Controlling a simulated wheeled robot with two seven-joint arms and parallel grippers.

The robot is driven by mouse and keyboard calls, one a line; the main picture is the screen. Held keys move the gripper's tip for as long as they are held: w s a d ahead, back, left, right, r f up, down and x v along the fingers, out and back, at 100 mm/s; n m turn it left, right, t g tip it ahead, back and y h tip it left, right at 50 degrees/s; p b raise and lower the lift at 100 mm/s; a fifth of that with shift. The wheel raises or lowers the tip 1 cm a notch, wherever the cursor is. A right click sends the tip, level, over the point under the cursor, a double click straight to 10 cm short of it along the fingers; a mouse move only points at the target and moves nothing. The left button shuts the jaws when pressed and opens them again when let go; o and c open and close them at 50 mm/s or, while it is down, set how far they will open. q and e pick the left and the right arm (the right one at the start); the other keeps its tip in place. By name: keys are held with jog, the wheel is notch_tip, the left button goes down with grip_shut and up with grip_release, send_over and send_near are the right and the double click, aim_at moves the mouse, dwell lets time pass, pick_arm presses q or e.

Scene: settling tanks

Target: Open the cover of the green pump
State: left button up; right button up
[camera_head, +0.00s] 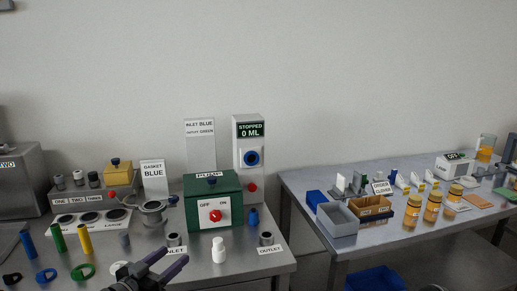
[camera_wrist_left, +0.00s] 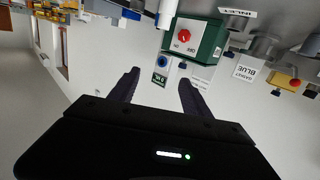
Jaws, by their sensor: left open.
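The green pump (camera_head: 230,207) stands on the left table, a box with a white OFF/ON panel and a red knob (camera_head: 215,216) on its front. Its green cover (camera_head: 200,187) lies flat on top with a small dark blue knob (camera_head: 211,181), and it looks shut. The pump also shows, turned over, in the left wrist view (camera_wrist_left: 212,40). My left gripper (camera_head: 176,256) is open and empty, in front of the pump and lower left of it, apart from it. Its two fingers are spread in the left wrist view (camera_wrist_left: 159,77). My right gripper does not show.
A white bottle (camera_head: 219,250) and the inlet (camera_head: 174,240) and outlet (camera_head: 267,239) fittings stand before the pump. A metering post (camera_head: 249,160) rises behind it. A gasket sign (camera_head: 153,175) and grey clamp (camera_head: 153,212) are to its left. A gap separates the right table (camera_head: 340,243).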

pick_arm(q)
jog(key=s+d+f+n+g+y, duration=0.1)
jog(key=s+f+n+g, duration=0.15)
jog(key=f, duration=0.55)
jog(key=s+d+f+n+g+y, duration=0.15)
jog(key=s+f, duration=0.25)
jog(key=f, duration=0.4)
jog(key=s+d+f+n+g+y, duration=0.1)
jog(key=s+f+n+g, duration=0.15)
jog(key=f, duration=0.65)
jog(key=s+d+f+g, duration=0.2)
jog(key=s+d+f, duration=0.2)
jog(key=s, duration=0.4)
jog(key=s+d+f+g, duration=0.3)
jog(key=s+d+f, duration=0.1)
jog(key=s, duration=0.5)
jog(key=s+d+f+g, duration=0.3)
jog(key=s+f, duration=0.3)
jog(key=s, duration=0.2)
jog(key=shift+s+d, duration=0.4)
jog(key=shift+d, duration=0.2)
jog(key=shift+f+h, duration=0.1)
jog(key=shift+h, duration=0.15)
jog(key=shift+c, duration=0.2)
